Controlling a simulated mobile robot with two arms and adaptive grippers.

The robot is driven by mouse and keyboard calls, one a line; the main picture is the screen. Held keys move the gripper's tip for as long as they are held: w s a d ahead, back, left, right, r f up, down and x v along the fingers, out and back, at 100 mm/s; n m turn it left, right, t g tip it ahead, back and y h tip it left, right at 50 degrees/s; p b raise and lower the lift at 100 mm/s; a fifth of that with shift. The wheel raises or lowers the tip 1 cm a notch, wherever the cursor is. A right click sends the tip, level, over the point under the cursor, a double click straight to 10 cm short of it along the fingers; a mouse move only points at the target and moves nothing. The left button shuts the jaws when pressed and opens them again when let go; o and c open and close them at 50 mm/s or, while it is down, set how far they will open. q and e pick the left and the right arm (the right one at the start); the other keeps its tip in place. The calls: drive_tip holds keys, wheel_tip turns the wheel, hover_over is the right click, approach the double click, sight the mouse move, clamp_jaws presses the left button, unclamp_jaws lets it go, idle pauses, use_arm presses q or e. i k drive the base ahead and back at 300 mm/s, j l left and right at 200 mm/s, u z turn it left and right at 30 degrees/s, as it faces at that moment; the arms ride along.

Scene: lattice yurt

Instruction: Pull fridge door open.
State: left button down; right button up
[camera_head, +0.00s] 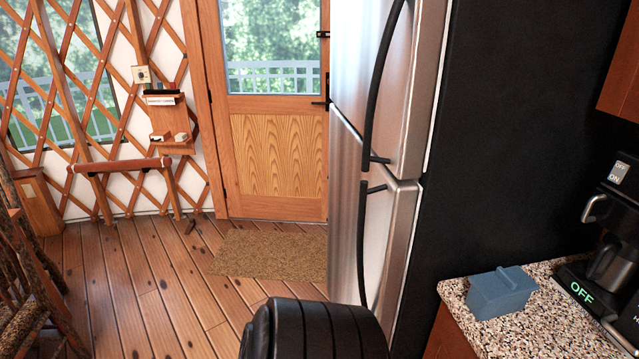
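The fridge stands right of centre, seen at an angle with its black side (500,130) toward me. It has a steel upper door (415,95) and a steel lower door (398,235), split by a horizontal seam. Both doors look shut, with a thin pale line along their edge by the body. A long curved black handle (375,80) is on the upper door, and another black handle (362,240) is on the lower door. Neither of my grippers is in view, and nothing visible touches the handles.
A speckled counter (520,335) at right holds a blue-grey box (501,292) and a coffee maker (608,255). A dark ribbed shape (318,330) at bottom centre is unclear. A mat (265,254) lies before the wooden door (278,155). A chair (30,285) stands left; open floor lies between.

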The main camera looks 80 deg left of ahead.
sight(373, 218)
drive_tip(key=u, duration=2.55)
